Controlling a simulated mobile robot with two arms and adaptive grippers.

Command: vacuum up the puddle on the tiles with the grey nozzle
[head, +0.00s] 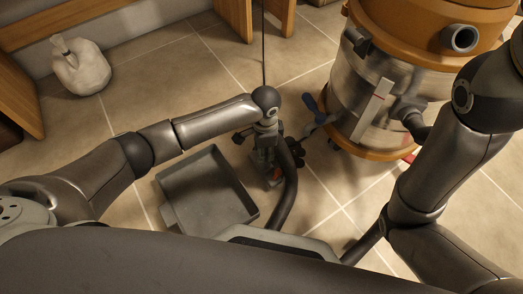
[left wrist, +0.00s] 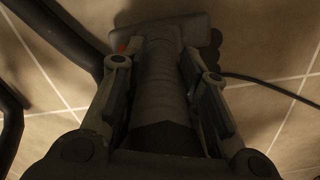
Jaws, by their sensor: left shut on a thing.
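My left gripper (head: 266,150) is low over the tiles (head: 195,55) in the middle of the head view. In the left wrist view its two fingers (left wrist: 165,75) are closed on either side of the grey nozzle (left wrist: 165,95), whose wide end (left wrist: 160,35) points away from the wrist, close to the floor. A dark hose (head: 289,190) hangs beside the gripper and runs toward the bottom of the head view. I cannot make out the puddle's outline; the gripper and nozzle cover part of the floor. My right arm comes in at the right, but its gripper is not in view.
A grey tray (head: 205,192) lies on the tiles just left of the gripper. A vacuum drum with an orange top (head: 405,30) and clear tank (head: 360,85) stands at the back right.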

